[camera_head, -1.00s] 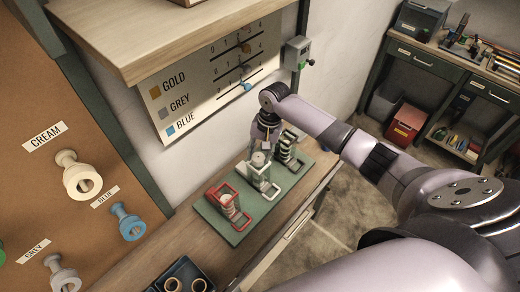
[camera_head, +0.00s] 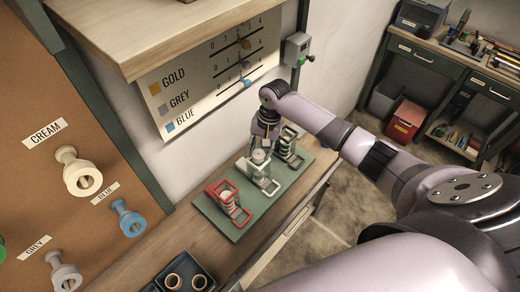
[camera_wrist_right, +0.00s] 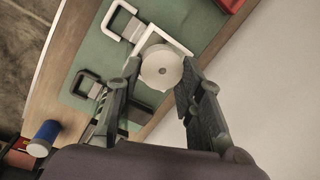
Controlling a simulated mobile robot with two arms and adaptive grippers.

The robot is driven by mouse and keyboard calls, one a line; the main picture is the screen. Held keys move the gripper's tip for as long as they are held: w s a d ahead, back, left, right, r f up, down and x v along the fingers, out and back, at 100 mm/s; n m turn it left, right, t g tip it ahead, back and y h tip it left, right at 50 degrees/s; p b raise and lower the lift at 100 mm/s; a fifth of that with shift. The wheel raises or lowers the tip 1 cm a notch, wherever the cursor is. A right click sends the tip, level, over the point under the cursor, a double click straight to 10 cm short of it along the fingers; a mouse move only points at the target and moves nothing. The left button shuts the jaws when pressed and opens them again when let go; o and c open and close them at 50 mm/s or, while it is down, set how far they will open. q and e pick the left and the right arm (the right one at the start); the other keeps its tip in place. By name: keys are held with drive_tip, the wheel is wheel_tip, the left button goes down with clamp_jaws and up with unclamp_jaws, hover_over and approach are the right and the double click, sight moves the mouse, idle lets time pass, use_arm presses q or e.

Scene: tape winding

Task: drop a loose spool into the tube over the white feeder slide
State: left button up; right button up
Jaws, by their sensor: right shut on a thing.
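My right gripper (camera_head: 262,146) points down over the white feeder slide (camera_head: 267,186), in the middle of the green board (camera_head: 238,234). In the right wrist view its two fingers (camera_wrist_right: 161,78) are shut on a pale round spool (camera_wrist_right: 160,67) with a small centre hole. The spool also shows in the head view (camera_head: 258,156), just under the fingers at the top of the white slide. In the wrist view the white slide's frame (camera_wrist_right: 125,22) lies beyond the spool. The tube itself is hard to make out. My left gripper is not in view.
A red feeder (camera_head: 230,205) stands left of the white one and a black feeder (camera_head: 288,152) right of it. A dark tray (camera_head: 158,272) with spools sits at the table's front left. Cream (camera_head: 82,177) and blue (camera_head: 130,222) spools hang on the left pegboard.

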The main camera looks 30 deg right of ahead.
idle(0.3)
drive_tip(key=o, duration=0.9)
drive_tip(key=shift+o, duration=0.2)
